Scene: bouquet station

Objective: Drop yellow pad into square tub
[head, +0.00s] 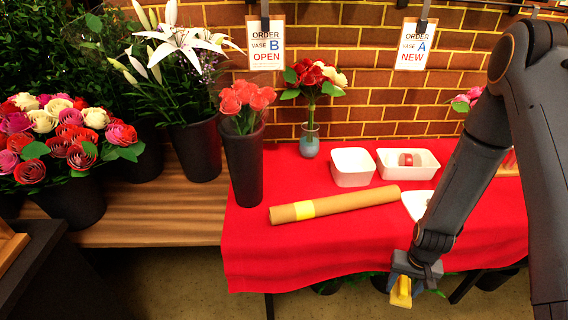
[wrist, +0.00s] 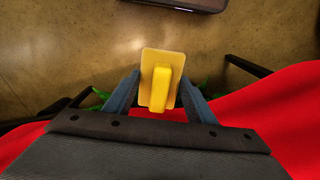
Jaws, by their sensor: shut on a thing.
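My gripper (head: 402,284) is shut on the yellow pad (head: 401,295), in front of the table's near edge in the head view. In the wrist view the yellow pad (wrist: 161,64) shows as a flat yellow plate with a raised grip, between the two fingers of my gripper (wrist: 160,92). The floor is beyond it. The square tub (head: 352,166) is white and stands on the red cloth, behind the paper roll. Its inside looks empty from here. My gripper is apart from the tub, nearer and to its right.
A brown paper roll (head: 335,203) with a yellow band lies before the tub. A white rectangular tray (head: 408,163) holding a red roll stands right of it. A small vase (head: 309,140) and a dark bucket of coral roses (head: 244,165) stand left. The red cloth's (head: 270,262) front is clear.

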